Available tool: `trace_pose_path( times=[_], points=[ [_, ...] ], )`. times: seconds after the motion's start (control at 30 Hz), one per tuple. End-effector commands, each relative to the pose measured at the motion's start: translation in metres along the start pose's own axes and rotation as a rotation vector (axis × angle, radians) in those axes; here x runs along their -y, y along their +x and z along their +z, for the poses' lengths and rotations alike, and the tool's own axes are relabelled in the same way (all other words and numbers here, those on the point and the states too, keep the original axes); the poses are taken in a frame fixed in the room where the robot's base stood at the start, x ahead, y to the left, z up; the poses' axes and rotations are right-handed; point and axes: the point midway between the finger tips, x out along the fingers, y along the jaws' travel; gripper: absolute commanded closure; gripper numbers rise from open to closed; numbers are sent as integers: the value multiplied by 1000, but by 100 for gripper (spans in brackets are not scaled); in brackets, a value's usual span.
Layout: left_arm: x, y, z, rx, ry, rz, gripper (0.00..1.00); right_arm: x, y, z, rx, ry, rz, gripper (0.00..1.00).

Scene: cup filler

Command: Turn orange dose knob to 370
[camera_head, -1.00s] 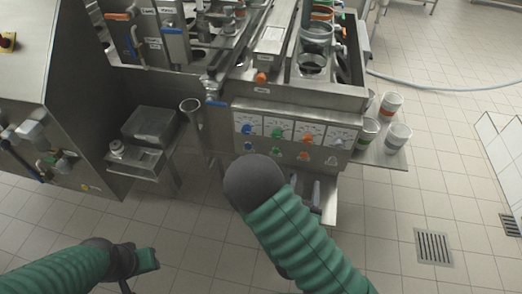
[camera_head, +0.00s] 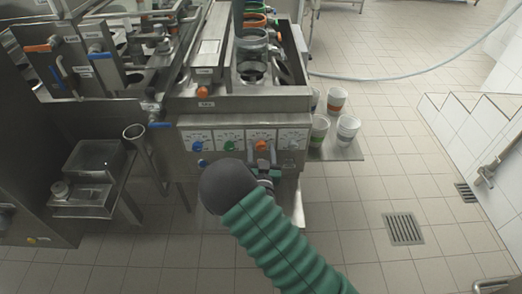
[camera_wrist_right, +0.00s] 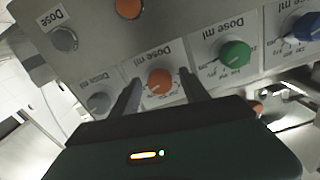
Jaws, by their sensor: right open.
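The orange dose knob (camera_head: 262,145) is on the front panel of the filler, third from the left in a row of dose knobs. In the right wrist view, which is turned over, the orange dose knob (camera_wrist_right: 160,80) sits on a "Dose ml" scale whose numbers I cannot read. My right gripper (camera_head: 263,154) is at the panel in front of it. In the wrist view the right gripper (camera_wrist_right: 160,88) is open, one finger on each side of the knob; I cannot tell whether they touch it. My left gripper is out of view.
The green dose knob (camera_wrist_right: 235,52) and blue dose knob (camera_wrist_right: 307,25) are on one side, a grey dose knob (camera_wrist_right: 98,102) on the other. Another orange knob (camera_wrist_right: 128,8) is on the panel. Several cups (camera_head: 347,130) stand on a side shelf (camera_head: 345,152).

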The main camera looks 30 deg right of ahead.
Motion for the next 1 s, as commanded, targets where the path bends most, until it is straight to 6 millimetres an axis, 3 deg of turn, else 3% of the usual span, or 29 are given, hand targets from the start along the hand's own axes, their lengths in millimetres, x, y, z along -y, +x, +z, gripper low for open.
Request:
trace_pose_path(
  times=[0.27,0.67,1.0],
  points=[
    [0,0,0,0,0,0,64,0,2,0,1,0,0,49],
    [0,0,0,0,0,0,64,0,1,0,1,0,0,100],
    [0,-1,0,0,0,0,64,0,1,0,1,-37,0,100]
  ],
)
